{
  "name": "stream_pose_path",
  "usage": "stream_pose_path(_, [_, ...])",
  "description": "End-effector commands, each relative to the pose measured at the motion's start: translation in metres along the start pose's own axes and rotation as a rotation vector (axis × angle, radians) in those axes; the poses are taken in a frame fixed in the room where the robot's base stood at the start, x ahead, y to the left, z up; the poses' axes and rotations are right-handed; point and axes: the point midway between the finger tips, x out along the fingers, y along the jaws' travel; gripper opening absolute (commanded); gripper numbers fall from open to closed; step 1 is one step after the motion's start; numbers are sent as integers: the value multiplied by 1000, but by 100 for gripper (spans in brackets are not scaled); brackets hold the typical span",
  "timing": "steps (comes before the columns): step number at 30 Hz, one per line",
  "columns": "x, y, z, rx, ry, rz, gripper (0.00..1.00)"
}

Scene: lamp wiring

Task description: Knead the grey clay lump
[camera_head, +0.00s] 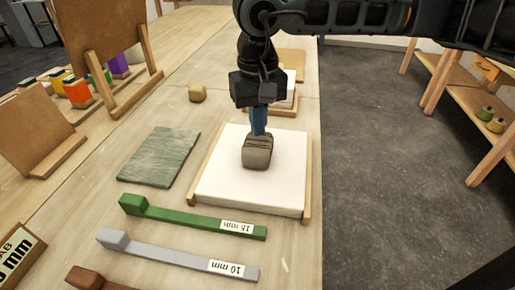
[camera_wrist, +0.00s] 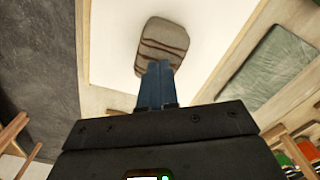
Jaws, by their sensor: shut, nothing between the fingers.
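The grey clay lump (camera_head: 257,153) sits on a white board (camera_head: 220,183) with wooden side strips. In the wrist view the lump (camera_wrist: 162,48) is rounded and blocky, with several dark lines across its surface. My gripper (camera_head: 259,135) points down at the lump's top far edge from above. Its blue fingers (camera_wrist: 158,68) are shut together with nothing between them. The fingertips overlap the lump's edge in both views; I cannot tell whether they press on it or stop just short.
A green slab (camera_head: 160,157) lies left of the board. A green bar (camera_head: 190,217) marked 15 mm and a grey bar (camera_head: 180,254) marked 10 mm lie in front. A small tan block (camera_head: 197,93) and wooden stands (camera_head: 100,45) are farther back. The table's right edge is close to the board.

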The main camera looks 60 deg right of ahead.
Motion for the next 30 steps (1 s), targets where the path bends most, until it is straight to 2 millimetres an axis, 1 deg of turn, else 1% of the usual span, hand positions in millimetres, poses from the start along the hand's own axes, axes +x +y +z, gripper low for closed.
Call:
stream_pose_path(8, [1,0,0,0,0,0,0])
stream_pose_path(30, [16,0,0,0,1,1,0])
